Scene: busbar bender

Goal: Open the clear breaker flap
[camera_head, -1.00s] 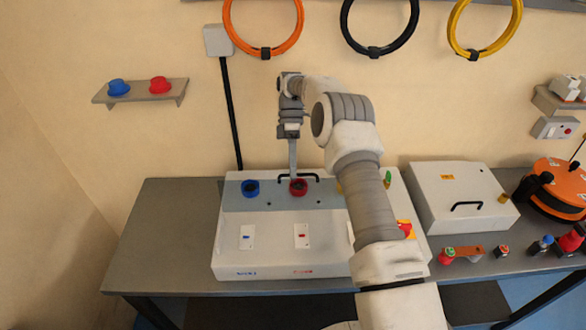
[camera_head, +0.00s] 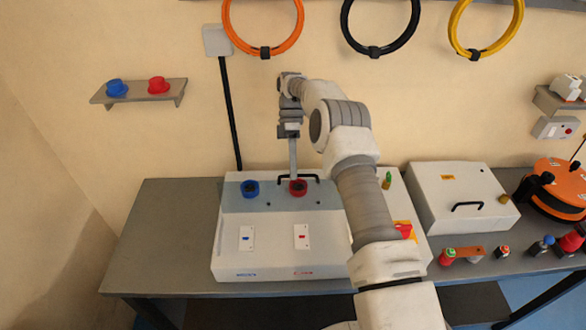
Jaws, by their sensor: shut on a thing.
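The clear breaker flap (camera_head: 272,201) is a bluish see-through panel across the back part of the white control box (camera_head: 270,264). It looks lowered and flat, with a black handle (camera_head: 312,178) along its back edge. A blue ring (camera_head: 250,188) and a red ring (camera_head: 298,188) show at the flap. My gripper (camera_head: 293,174) points down at the left part of the handle, just behind the red ring. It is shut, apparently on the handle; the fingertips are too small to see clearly. My arm hides the right part of the box and flap.
A white lidded box (camera_head: 462,193) with a black handle stands to the right. An orange reel (camera_head: 556,188) and several small knobs are farther right. A wall shelf (camera_head: 139,93) holds blue and red caps. Bare grey table (camera_head: 165,235) lies left of the control box.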

